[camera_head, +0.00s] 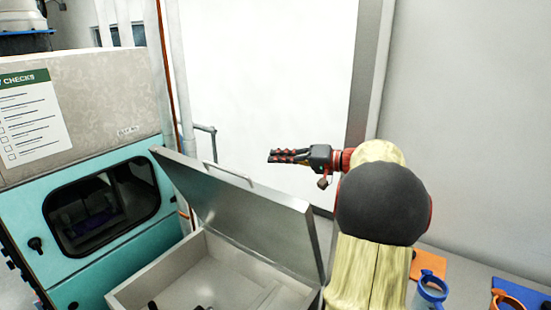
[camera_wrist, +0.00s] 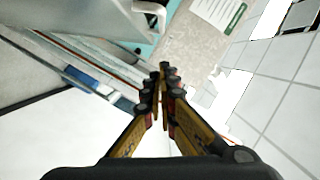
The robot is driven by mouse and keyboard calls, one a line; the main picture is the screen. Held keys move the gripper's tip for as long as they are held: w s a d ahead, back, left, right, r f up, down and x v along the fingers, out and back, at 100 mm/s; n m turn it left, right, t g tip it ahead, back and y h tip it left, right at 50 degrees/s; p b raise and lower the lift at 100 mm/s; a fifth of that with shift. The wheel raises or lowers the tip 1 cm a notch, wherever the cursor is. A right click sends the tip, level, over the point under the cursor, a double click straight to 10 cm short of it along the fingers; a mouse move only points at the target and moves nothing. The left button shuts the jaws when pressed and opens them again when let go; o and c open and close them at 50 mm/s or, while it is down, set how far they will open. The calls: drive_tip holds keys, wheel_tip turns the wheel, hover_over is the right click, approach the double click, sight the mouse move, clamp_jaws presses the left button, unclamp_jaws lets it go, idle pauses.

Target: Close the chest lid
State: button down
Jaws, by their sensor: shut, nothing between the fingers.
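The chest (camera_head: 150,292) is a pale grey box at the bottom centre of the head view. Its metal lid (camera_head: 262,217) stands raised and tilted, with a thin handle (camera_head: 228,174) on its upper edge. A few dark items lie inside the chest. My gripper (camera_head: 270,156) is shut and empty, above and to the right of the handle in the head view, apart from the lid.
A teal machine (camera_head: 95,215) with a dark window stands left of the chest, with a checklist sheet (camera_head: 30,115) on its upper panel. A pale wall is behind. An orange item (camera_head: 428,264) and a blue-rimmed cup (camera_head: 431,288) are at the lower right.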

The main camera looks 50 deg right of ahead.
drive_tip(key=w+a+f+p, duration=0.1)
drive_tip(key=w, duration=0.1)
drive_tip(key=w+a+f+p, duration=0.1)
drive_tip(key=w+a, duration=0.3)
drive_tip(key=shift+w+a+f+p, duration=0.1)
drive_tip(key=shift+f+p, duration=0.3)
drive_tip(key=shift+w+f, duration=0.1)
drive_tip(key=shift+f, duration=0.1)
